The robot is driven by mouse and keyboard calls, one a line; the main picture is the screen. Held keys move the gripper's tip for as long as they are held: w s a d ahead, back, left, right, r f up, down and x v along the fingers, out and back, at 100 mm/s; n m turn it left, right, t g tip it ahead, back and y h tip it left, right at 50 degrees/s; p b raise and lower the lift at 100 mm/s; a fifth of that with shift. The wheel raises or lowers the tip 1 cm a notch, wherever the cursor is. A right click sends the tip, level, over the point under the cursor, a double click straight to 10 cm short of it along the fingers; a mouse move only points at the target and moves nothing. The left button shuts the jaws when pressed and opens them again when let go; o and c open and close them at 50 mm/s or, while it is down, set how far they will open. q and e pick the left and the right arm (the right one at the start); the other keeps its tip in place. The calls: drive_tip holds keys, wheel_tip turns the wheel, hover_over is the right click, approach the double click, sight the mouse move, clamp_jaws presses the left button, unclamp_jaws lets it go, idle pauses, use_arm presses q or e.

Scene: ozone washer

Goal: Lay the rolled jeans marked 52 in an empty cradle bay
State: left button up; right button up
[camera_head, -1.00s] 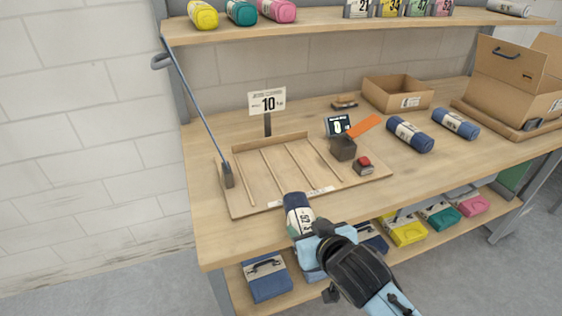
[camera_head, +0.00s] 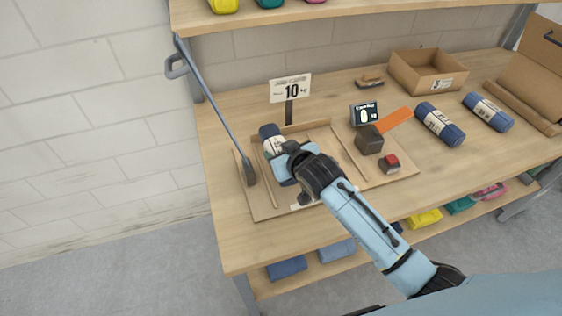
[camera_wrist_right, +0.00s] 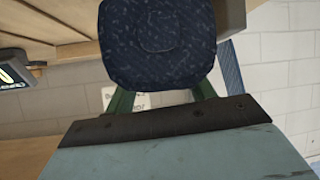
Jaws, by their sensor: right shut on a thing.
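My right gripper (camera_head: 284,164) is shut on a dark blue jeans roll (camera_head: 269,134) with a pale label, now mostly covered by the gripper. The roll is over the left part of the wooden cradle (camera_head: 261,212), lengthwise along the dividers; I cannot tell whether it touches the cradle floor. In the right wrist view the roll's round end (camera_wrist_right: 157,42) fills the top middle, between the green fingers of the right gripper (camera_wrist_right: 161,98). No other roll shows in the cradle; my arm hides part of its front and middle. My left gripper is not in view.
A "10 kg" sign (camera_head: 290,89) stands behind the cradle. A blue lever (camera_head: 218,114) rises at its left. A dark block (camera_head: 369,140), a display (camera_head: 364,113) and a red button (camera_head: 389,161) are at its right. Two other blue rolls (camera_head: 440,123) (camera_head: 488,111) lie farther right. An open box (camera_head: 428,71) stands behind.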

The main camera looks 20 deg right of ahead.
drive_tip(key=shift+f, duration=0.35)
wheel_tip(320, 180, down, 2)
drive_tip(key=shift+w+f, duration=0.1)
drive_tip(key=shift+f, duration=0.55)
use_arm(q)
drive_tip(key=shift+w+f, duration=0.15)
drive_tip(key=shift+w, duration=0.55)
use_arm(e)
drive_tip(key=shift+f, duration=0.15)
drive_tip(key=o, duration=1.3)
drive_tip(key=shift+f, duration=0.15)
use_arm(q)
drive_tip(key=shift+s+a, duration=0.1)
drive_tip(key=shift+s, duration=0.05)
use_arm(e)
drive_tip(key=shift+o, duration=0.2)
